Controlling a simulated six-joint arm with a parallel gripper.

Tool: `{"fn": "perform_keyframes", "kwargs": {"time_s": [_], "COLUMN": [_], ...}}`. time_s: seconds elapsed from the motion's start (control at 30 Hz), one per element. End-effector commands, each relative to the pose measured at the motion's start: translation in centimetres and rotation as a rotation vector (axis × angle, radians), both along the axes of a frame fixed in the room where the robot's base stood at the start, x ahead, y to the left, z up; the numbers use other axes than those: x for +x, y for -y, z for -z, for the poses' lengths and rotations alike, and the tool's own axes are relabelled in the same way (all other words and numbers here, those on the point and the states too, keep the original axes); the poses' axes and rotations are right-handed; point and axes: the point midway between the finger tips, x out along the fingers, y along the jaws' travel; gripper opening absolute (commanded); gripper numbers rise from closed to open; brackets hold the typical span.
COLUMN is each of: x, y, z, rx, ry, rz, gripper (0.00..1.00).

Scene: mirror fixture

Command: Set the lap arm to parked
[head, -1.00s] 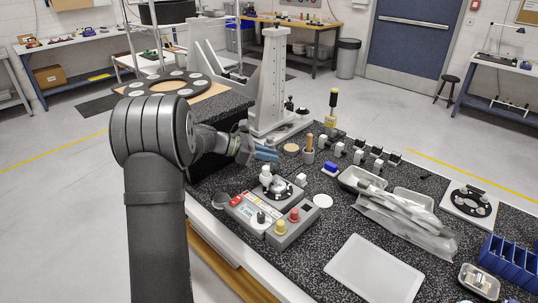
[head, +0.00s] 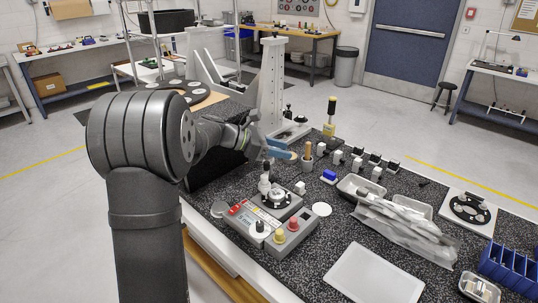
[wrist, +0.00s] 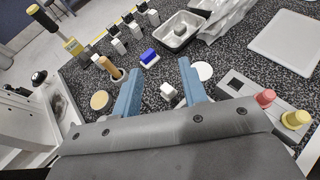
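My gripper (head: 282,150) has blue fingers and hangs above the dark speckled bench, behind and above a small grey fixture (head: 283,207). In the wrist view its fingers (wrist: 158,70) are apart with nothing held between them. The fixture has a dark round plate and an upright grey post with a knob (head: 264,183). I cannot tell for sure which part is the lap arm, or its setting. The wrist view does not show the post.
A small white block (wrist: 168,91), a white disc (wrist: 204,71), a blue block (wrist: 149,57) and a wooden-handled tool (wrist: 108,66) stand near the gripper. A tall grey column (head: 271,85) rises behind. A white mat (head: 372,275) lies at the front right.

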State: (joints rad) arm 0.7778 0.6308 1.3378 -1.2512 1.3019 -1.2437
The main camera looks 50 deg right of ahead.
Motion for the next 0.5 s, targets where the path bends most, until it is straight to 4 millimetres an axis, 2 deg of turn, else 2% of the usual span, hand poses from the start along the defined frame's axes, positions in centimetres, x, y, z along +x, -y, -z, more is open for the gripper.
{"fn": "perform_keyframes", "kwargs": {"time_s": [0.03,0.2,0.33,0.5], "x": [-1.3,-4.2,-5.7,-6.6], "y": [0.1,0.2,0.3,0.3], "z": [-0.8,-2.5,-3.4,-3.9], "rx": [-0.002,-0.001,-0.001,0.0], "ry": [0.001,0.002,0.001,0.0], "rz": [0.004,0.003,0.002,0.001], "gripper": [0.39,0.39,0.39,0.39]}}
